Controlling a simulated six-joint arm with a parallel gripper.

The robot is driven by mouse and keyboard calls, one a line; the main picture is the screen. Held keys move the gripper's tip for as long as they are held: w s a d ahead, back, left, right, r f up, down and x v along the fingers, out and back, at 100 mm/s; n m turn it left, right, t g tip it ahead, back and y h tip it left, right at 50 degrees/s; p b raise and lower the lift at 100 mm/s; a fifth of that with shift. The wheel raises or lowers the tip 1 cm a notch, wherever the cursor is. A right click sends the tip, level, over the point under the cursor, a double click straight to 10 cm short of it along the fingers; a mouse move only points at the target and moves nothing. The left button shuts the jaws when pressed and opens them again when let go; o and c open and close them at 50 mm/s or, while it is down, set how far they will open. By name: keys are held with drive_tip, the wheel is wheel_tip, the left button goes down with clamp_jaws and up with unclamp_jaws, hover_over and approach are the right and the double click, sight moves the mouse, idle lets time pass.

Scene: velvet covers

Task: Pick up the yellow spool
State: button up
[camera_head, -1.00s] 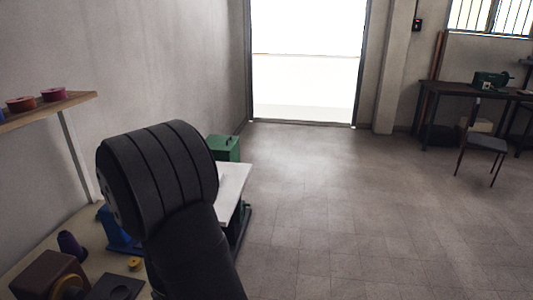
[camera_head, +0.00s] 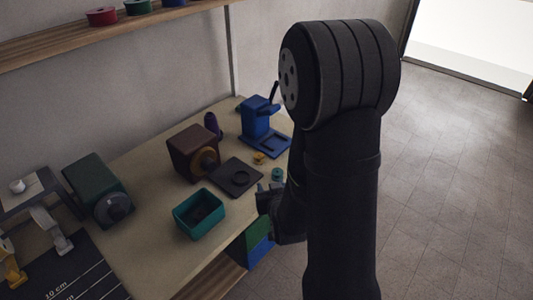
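A small yellow spool (camera_head: 259,157) sits on the workbench (camera_head: 150,218), between the blue press-like device (camera_head: 262,128) and a dark square plate (camera_head: 236,177). My gripper (camera_head: 265,198) shows only in part, low beside the bench's right edge, in front of and below the spool in the picture. My own arm hides much of it. I cannot tell whether its fingers are open or shut. The gripper is apart from the yellow spool.
A small teal spool (camera_head: 277,174) is close to my gripper. A teal bin (camera_head: 199,213), a brown box-shaped device (camera_head: 194,152), a purple cone (camera_head: 212,124) and a green machine (camera_head: 98,190) stand on the bench. A shelf (camera_head: 60,44) with several spools hangs above.

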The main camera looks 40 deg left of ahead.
drive_tip(key=w+a+f, duration=0.1)
drive_tip(key=w+a, duration=0.1)
drive_tip(key=w+a+n+g+h, duration=0.1)
drive_tip(key=a, duration=0.2)
drive_tip(key=w+a+f+n+g+h, duration=0.1)
drive_tip(key=w+a, duration=0.1)
drive_tip(key=a, duration=0.1)
drive_tip(key=shift+w+a+f, duration=0.2)
drive_tip(key=shift+w+f, duration=0.1)
drive_tip(key=shift+w, duration=0.05)
drive_tip(key=w+a+h, duration=0.1)
drive_tip(key=a, duration=0.1)
drive_tip(key=w+a+n+g+h, duration=0.1)
drive_tip(key=w+a, duration=0.1)
drive_tip(key=w+a+n+g, duration=0.1)
drive_tip(key=w+a, duration=0.1)
drive_tip(key=shift+a+r+h, duration=0.3)
drive_tip(key=shift+a+h, duration=0.05)
drive_tip(key=shift+h, duration=0.05)
drive_tip(key=w+a+r+n+g+h, duration=0.2)
drive_tip(key=w+a+r+n+h, duration=0.1)
drive_tip(key=a+r, duration=0.15)
drive_tip(key=n+g+h, duration=0.2)
drive_tip(key=h, duration=0.1)
approach(259, 155)
drive_tip(key=f, duration=0.9)
drive_tip(key=shift+d, duration=0.2)
drive_tip(key=shift+r, duration=0.1)
drive_tip(key=c, duration=0.7)
